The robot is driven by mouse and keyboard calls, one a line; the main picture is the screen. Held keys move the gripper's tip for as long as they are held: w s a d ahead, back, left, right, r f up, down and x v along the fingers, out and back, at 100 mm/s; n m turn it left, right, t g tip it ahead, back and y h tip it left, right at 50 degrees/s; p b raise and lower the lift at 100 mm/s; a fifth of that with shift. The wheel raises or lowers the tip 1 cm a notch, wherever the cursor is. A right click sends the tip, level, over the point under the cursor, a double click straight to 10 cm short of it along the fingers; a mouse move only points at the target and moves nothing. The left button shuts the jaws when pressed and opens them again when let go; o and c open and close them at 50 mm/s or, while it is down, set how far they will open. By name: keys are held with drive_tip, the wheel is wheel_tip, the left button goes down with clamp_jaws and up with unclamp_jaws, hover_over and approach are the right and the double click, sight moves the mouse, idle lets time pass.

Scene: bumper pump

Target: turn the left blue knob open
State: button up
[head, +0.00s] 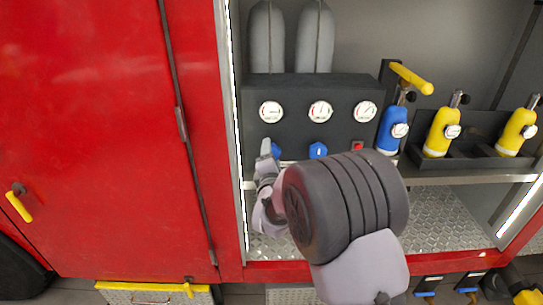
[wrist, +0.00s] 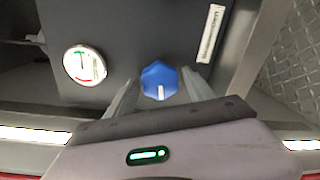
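The left blue knob (head: 277,151) sits on the dark panel (head: 298,90) below the left gauge, partly hidden behind my gripper (head: 266,152) in the head view. In the wrist view the blue knob (wrist: 158,77) is in the middle, with its white mark pointing down toward my gripper (wrist: 160,82). My gripper is open, one finger on each side of the knob. Small gaps seem to show between fingers and knob; I cannot tell whether either finger touches it.
Three gauges sit above; one gauge (wrist: 84,65) shows in the wrist view. A shelf edge (head: 455,174) runs below. A blue bottle (head: 391,128) and yellow bottles (head: 441,131) stand right.

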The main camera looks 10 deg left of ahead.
drive_tip(key=shift+o, duration=0.2)
drive_tip(key=shift+s, duration=0.1)
drive_tip(key=s+d+r+p, duration=0.1)
drive_tip(key=s+d, duration=0.2)
drive_tip(key=s, duration=1.4)
drive_tip(key=shift+p, duration=0.35)
drive_tip(key=s+d+r+m+g, duration=0.3)
drive_tip(key=d+m, duration=0.3)
drive_tip(key=m, duration=0.2)
drive_tip(key=s+d+r+m+g, duration=0.2)
drive_tip(key=d+r+m+g, duration=0.1)
drive_tip(key=d+m, duration=0.4)
drive_tip(key=s+d+m+g, duration=0.2)
drive_tip(key=s+m, duration=0.4)
drive_tip(key=s, duration=0.4)
drive_tip(key=s+d+m+g+h, duration=0.1)
drive_tip(key=s+d+m+g, duration=0.2)
drive_tip(key=s+m, duration=0.4)
drive_tip(key=s+d, duration=0.1)
drive_tip(key=s, duration=0.1)
drive_tip(key=shift+s+f+m, duration=0.15)
drive_tip(key=shift+s+m, duration=0.15)
drive_tip(key=shift+s, duration=0.05)
